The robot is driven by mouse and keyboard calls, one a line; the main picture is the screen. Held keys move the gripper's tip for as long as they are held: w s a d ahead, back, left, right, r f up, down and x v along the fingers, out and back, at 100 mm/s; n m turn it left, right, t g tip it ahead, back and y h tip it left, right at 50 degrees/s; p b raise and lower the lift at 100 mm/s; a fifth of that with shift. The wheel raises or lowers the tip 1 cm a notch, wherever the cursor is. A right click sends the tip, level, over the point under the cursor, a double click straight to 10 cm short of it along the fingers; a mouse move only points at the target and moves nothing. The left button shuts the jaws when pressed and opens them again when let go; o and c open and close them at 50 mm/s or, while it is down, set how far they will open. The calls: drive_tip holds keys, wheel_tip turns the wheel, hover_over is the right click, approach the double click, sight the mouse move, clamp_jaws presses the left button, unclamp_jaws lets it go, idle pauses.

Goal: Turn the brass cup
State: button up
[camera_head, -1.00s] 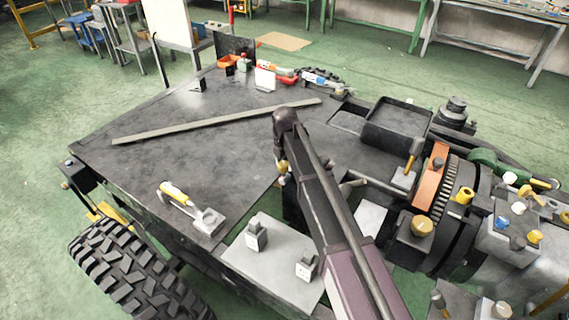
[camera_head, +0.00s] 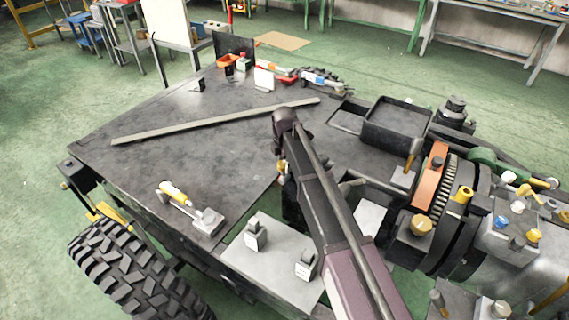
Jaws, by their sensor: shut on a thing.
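My arm reaches from the lower right to the middle of the chassis, with its wrist bent down. My gripper (camera_head: 284,172) is below the wrist, mostly hidden behind my own arm. A small brass-yellow piece (camera_head: 281,165) shows at the gripper, and I take it to be the brass cup. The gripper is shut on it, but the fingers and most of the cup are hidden. How far the cup is turned cannot be seen.
A dark flat deck (camera_head: 190,125) carries a long metal bar (camera_head: 215,122) and a yellow-handled tool (camera_head: 175,192). A grey plate (camera_head: 262,265) bears two small blocks. An engine with an orange bracket (camera_head: 430,185) and brass-coloured knobs (camera_head: 421,225) crowds the right. A black tray (camera_head: 397,122) stands behind.

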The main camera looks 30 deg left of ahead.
drive_tip(key=shift+d, duration=0.1)
drive_tip(key=o, duration=1.1)
drive_tip(key=shift+o, duration=0.2)
drive_tip(key=shift+w+n, duration=0.1)
drive_tip(key=shift+n, duration=0.3)
